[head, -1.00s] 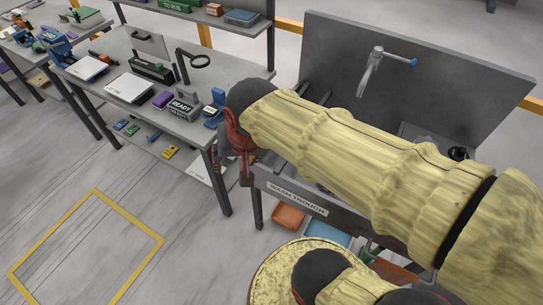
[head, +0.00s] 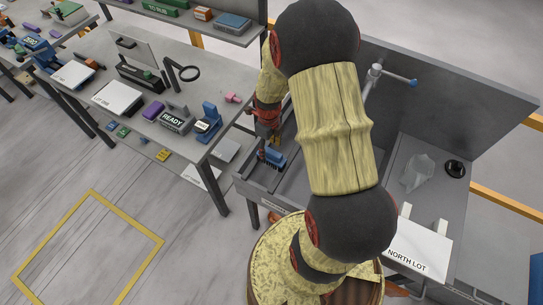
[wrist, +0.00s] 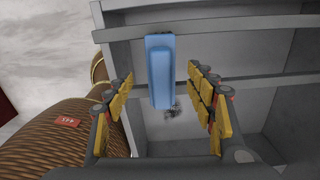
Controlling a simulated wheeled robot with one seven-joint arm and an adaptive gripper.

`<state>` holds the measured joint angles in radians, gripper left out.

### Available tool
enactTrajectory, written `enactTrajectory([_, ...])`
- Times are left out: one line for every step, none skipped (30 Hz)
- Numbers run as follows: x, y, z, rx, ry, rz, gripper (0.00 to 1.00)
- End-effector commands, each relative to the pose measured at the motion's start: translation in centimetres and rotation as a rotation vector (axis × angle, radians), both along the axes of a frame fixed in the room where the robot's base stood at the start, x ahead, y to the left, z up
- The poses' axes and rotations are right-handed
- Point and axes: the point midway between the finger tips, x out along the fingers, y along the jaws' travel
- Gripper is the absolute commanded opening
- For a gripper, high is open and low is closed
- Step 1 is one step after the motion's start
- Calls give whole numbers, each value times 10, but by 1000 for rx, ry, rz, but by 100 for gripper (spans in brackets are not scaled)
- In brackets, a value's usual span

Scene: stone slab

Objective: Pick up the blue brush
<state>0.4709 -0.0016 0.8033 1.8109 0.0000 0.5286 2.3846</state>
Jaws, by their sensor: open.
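The blue brush (head: 273,157) lies in the left part of the grey wash trough, near a divider. In the wrist view the brush (wrist: 160,68) appears as a long blue block between and slightly beyond my fingers, lying across a grey bar. My gripper (head: 267,135) is above the brush, pointing down into the trough. In the wrist view its yellow-padded fingers (wrist: 161,84) are spread wide on either side of the brush, with visible gaps and nothing held. My arm hides part of the trough in the head view.
The trough's back panel carries a tap (head: 374,76). Trough walls and dividers (head: 300,168) stand close around the brush. To the left is a workbench (head: 150,80) with boxes and a magnifier.

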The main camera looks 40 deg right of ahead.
Motion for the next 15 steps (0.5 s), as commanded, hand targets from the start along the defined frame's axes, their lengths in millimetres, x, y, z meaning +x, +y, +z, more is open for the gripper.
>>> enactTrajectory([-1,0,-7,2,4,-4,55])
enactTrajectory([-1,0,-10,2,4,-4,55])
enactTrajectory([-1,0,-14,2,4,-3,55])
enactTrajectory([-1,0,-17,1,2,-2,55])
enactTrajectory([-1,0,-19,1,1,-2,55])
enactTrajectory([-1,0,-22,1,1,-1,55])
enactTrajectory([-1,0,-24,1,1,-1,55])
enactTrajectory([-1,0,-26,1,1,-1,55])
enactTrajectory([-2,-1,-29,1,2,0,55])
enactTrajectory([-2,-1,-32,1,3,0,55])
enactTrajectory([-3,-1,-35,1,3,0,55])
enactTrajectory([-3,-2,-41,1,2,0,55])
enactTrajectory([-4,-2,-45,2,4,0,55])
enactTrajectory([-4,-3,-50,2,4,0,55])
enactTrajectory([-4,-4,-56,2,4,0,55])
